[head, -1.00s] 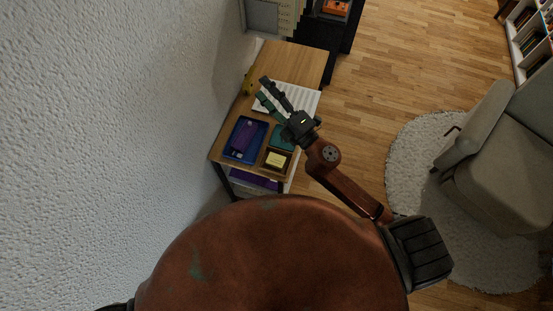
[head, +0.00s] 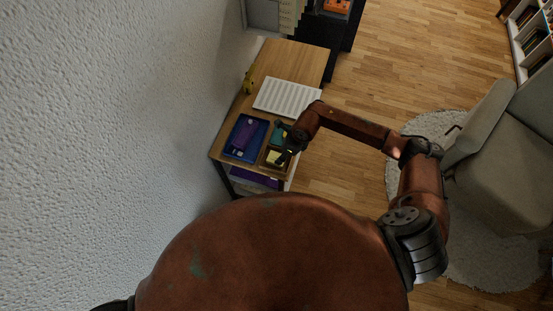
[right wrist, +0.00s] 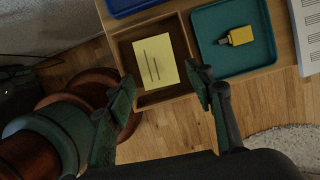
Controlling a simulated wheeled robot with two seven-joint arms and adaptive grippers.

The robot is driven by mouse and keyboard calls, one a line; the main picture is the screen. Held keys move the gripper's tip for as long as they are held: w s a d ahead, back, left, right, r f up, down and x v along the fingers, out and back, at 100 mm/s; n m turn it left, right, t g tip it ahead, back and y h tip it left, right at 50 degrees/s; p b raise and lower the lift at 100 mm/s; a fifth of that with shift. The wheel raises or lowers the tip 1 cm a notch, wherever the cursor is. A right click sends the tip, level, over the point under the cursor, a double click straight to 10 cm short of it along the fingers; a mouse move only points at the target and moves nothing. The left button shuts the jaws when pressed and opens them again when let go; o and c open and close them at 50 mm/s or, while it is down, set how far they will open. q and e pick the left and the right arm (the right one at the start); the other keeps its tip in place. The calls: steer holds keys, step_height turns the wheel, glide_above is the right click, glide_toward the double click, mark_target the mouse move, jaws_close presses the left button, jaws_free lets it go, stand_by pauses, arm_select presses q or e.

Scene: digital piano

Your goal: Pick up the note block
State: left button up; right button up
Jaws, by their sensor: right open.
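The note block is a yellow pad with dark lines (right wrist: 155,62), lying in a brown wooden tray (right wrist: 181,91) in the right wrist view. I cannot tell the exact height gap. My left gripper is not in view.
Beside the wooden tray is a teal tray (right wrist: 260,61) holding a small yellow item with a dark tip (right wrist: 240,36). A blue tray (head: 235,151) with a purple item (head: 244,135) and sheet music (head: 288,97) share the desk. A wall stands at left.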

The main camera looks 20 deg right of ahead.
steer(key=x, duration=0.5)
steer(key=shift+a+f, duration=0.1)
steer(key=shift+a, duration=0.25)
steer(key=c, duration=1)
